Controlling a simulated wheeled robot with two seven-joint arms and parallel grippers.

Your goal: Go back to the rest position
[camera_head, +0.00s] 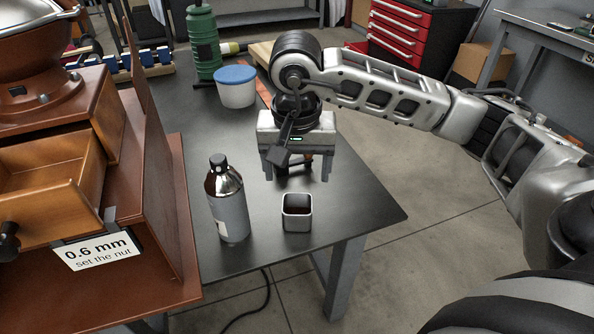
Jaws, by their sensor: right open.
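My right gripper (297,173) is open above the dark table (355,205), pointing down, with its fingers spread apart. My right arm comes in from the right. A small grey square cup (297,222) with a dark inside stands just in front of the gripper, near the table's front edge. A small brown thing shows between or behind the fingers; I cannot tell what it is. My left gripper is not in view.
A grey bottle (229,210) stands left of the cup. A white tub with a blue lid (236,88) and a green canister (203,45) stand farther back. A wooden grinder with an open drawer (50,175) fills the left. A red tool cabinet (410,35) stands behind.

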